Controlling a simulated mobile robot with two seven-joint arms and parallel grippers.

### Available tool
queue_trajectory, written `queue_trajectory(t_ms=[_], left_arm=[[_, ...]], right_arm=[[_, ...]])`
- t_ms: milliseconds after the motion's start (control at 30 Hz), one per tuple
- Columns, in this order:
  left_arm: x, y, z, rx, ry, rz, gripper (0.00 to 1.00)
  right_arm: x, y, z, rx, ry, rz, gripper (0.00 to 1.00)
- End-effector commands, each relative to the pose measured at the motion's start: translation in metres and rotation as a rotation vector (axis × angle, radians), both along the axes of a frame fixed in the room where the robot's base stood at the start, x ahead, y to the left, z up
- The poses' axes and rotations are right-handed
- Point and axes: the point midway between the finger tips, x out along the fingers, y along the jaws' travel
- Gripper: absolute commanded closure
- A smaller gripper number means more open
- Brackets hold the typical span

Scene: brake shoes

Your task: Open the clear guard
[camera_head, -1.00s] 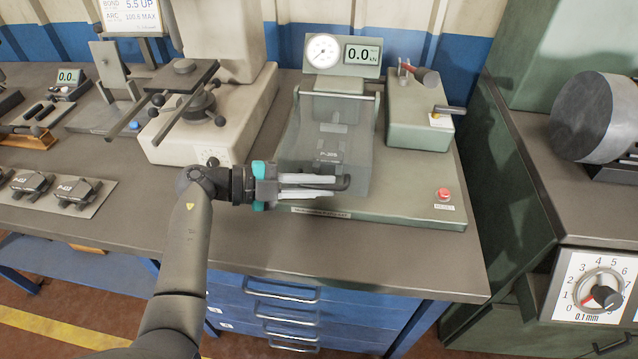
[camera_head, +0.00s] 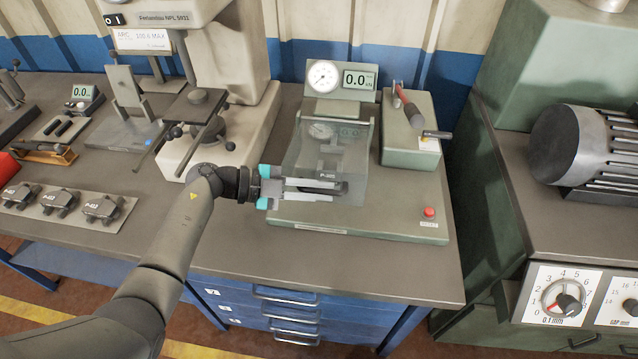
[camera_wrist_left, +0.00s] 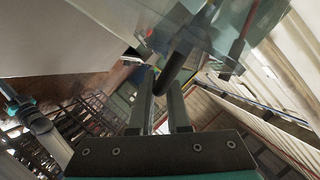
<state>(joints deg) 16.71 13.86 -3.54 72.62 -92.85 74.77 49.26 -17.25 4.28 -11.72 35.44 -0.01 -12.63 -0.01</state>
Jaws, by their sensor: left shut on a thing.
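The clear guard (camera_head: 304,160) is a see-through box over the green press-like tester (camera_head: 430,236), below its round gauge and "0.0" display. My left gripper (camera_head: 335,187) comes in from the left and is shut on the guard's dark handle (camera_head: 342,188) at its front. In the left wrist view the dark handle bar (camera_wrist_left: 177,68) runs between the two fingers, with the clear panel (camera_wrist_left: 205,30) above. A dark part with a "P-205" label shows through the guard. I cannot tell how far the guard is raised.
A red button (camera_head: 429,212) sits at the base's front right. A cream machine (camera_head: 235,130) stands close on the left.

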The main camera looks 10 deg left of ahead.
Motion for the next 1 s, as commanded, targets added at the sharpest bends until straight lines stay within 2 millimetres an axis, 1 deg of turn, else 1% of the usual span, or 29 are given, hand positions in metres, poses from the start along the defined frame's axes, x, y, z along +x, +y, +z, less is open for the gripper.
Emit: queue_trajectory(t_ms=[33, 233, 500, 733, 1000], left_arm=[[0.001, 0.001, 0.011, 0.001, 0.016, 0.000, 1.00], [0.005, 0.001, 0.029, 0.001, 0.087, 0.001, 1.00], [0.012, 0.001, 0.057, 0.002, 0.196, 0.001, 1.00], [0.021, 0.001, 0.078, -0.001, 0.288, 0.002, 1.00], [0.029, 0.001, 0.093, -0.002, 0.361, 0.002, 1.00]], right_arm=[[0.002, -0.002, 0.012, -0.002, -0.003, -0.001, 1.00], [0.003, -0.006, 0.037, -0.007, -0.005, -0.004, 1.00], [0.003, -0.006, 0.068, -0.007, -0.006, -0.006, 1.00], [0.003, -0.006, 0.086, -0.008, -0.006, -0.005, 1.00], [0.003, -0.006, 0.098, -0.007, -0.005, -0.004, 1.00]])
